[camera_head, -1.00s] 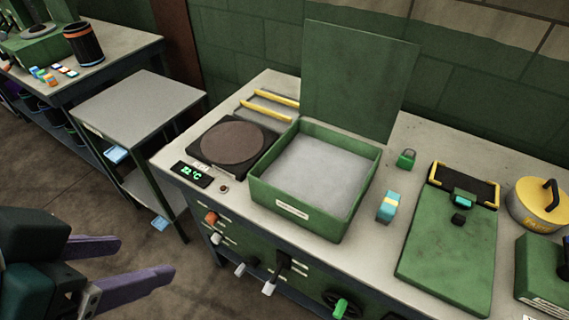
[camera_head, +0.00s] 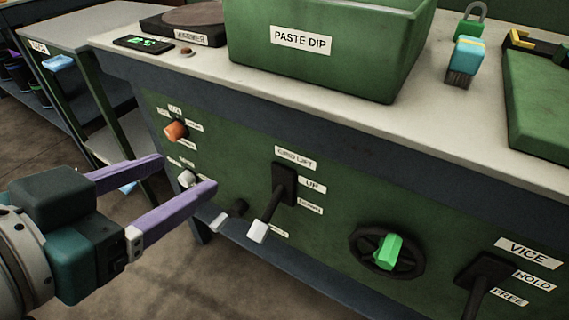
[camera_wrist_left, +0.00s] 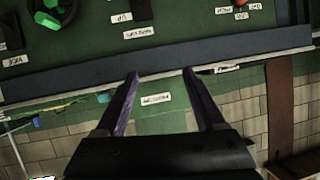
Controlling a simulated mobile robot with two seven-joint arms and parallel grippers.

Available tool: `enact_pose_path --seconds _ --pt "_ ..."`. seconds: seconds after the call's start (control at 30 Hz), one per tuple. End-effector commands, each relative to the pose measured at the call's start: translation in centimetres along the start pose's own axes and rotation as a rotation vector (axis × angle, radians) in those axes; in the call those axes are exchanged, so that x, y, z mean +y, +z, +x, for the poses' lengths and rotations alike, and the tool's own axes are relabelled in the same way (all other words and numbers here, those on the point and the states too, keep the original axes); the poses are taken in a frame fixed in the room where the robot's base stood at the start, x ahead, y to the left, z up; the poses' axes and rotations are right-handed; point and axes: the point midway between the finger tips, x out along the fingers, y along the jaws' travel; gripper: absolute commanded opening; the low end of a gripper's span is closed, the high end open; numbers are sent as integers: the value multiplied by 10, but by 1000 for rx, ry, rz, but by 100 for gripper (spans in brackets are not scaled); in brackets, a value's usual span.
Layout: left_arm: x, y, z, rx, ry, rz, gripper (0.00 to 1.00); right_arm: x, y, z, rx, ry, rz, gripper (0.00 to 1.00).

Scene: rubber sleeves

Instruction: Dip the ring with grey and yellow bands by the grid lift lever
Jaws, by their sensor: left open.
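The grid lift lever (camera_head: 283,186) is on the green front panel under a GRID LIFT label. Its black arm slants down and left to a white tip (camera_head: 258,232), below the UP label. The green paste dip box (camera_head: 395,45) stands on the bench above it; its inside is out of view. My left gripper (camera_head: 188,175) is open and empty, in front of the panel left of the lever, apart from it. In the left wrist view its two purple fingers (camera_wrist_left: 161,75) are spread with nothing between them. The ring with grey and yellow bands is not seen. My right gripper is not in view.
An orange knob (camera_head: 175,131) sits left of the lever. A black handwheel with a green knob (camera_head: 387,252) and a vice lever (camera_head: 484,272) are to the right. A cyan and yellow brush (camera_head: 463,60) and a green padlock (camera_head: 469,24) stand on the bench (camera_head: 210,75).

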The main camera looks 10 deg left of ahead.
Motion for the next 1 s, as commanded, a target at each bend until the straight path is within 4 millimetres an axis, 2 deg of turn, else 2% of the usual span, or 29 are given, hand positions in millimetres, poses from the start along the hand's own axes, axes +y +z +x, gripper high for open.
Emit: enact_pose_path --seconds 0.03,0.5,0.6,0.7,0.83,1.0 --pt "5 40 20 28 2 4 71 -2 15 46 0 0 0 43" --pt "28 188 100 310 20 35 71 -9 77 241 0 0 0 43" --pt "32 210 111 360 24 39 71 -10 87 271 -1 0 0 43" --pt "34 224 117 397 27 43 71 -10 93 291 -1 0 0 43" --pt "36 230 120 423 29 45 71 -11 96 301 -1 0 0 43" --pt "36 224 129 434 30 45 71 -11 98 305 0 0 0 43"
